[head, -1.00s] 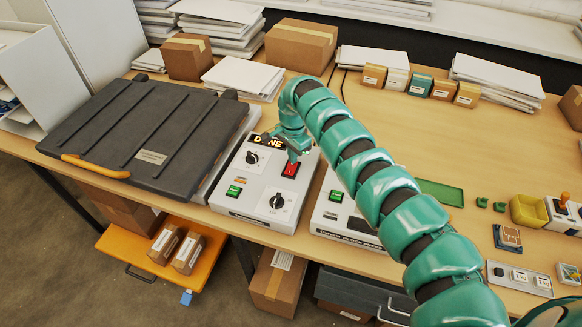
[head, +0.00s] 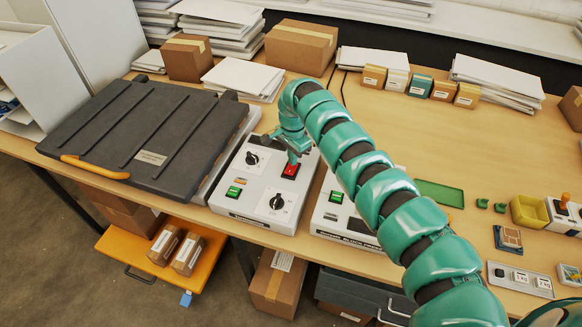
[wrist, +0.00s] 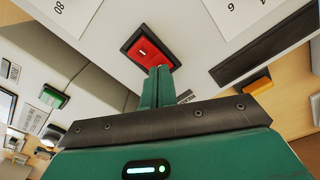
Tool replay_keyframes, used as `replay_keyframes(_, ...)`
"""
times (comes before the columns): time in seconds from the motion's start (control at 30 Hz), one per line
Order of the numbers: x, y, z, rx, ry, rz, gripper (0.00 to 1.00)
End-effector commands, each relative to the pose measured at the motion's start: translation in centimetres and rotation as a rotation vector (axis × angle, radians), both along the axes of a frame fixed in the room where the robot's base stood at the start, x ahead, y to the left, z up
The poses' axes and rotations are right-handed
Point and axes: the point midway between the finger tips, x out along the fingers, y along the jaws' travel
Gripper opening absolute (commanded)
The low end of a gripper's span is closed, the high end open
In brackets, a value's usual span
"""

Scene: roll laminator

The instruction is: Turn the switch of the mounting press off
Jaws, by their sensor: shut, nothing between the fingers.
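The mounting press has a dark ribbed lid (head: 140,135), which lies closed, and a light grey control box (head: 240,212) on its right. The red rocker switch (head: 290,171) is on top of that box, and it also shows in the wrist view (wrist: 146,47) in a black frame. My gripper (head: 293,160) points down at the switch, shut and empty. In the wrist view its fingertips (wrist: 159,70) are at the switch's near edge, seemingly touching it, and hide that edge. The display behind the switch is dark.
Two black dials (head: 277,202) and a green button (head: 234,191) sit on the same box. A second control box (head: 330,215) stands close on the right, partly behind my arm. Cardboard boxes (head: 300,45) and paper stacks line the back.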

Motion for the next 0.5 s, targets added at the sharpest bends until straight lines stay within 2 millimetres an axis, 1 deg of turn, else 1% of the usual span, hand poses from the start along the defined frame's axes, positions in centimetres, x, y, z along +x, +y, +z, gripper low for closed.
replay_keyframes(0.1,0.1,0.0,1.1,0.001,-0.003,-0.001,0.00)
replay_keyframes(0.5,0.0,-0.1,3.9,0.000,0.000,-0.002,0.00)
